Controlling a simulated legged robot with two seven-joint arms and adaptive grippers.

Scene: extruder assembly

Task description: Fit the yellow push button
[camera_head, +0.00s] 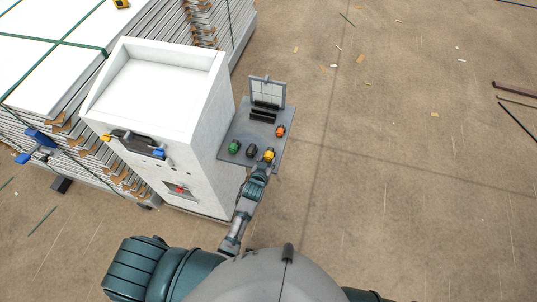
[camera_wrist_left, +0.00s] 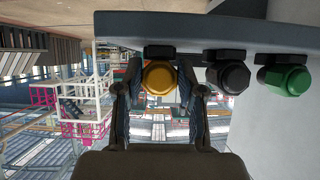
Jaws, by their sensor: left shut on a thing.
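The yellow push button (camera_head: 269,154) is at the near right corner of a grey side shelf (camera_head: 262,128) in the head view. My left gripper (camera_head: 264,167) reaches it from the near side. In the left wrist view the yellow button (camera_wrist_left: 158,78) sits between the two fingers of my left gripper (camera_wrist_left: 160,88), which is shut on it. Its dark base (camera_wrist_left: 159,51) is close to the shelf edge; I cannot tell whether they touch. My right gripper is not in view.
A black button (camera_head: 251,150), a green button (camera_head: 234,147) and an orange-red button (camera_head: 281,131) are on the shelf. An upright gridded panel (camera_head: 268,91) stands at its back. The white cabinet (camera_head: 209,120) is left of it. Open floor lies to the right.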

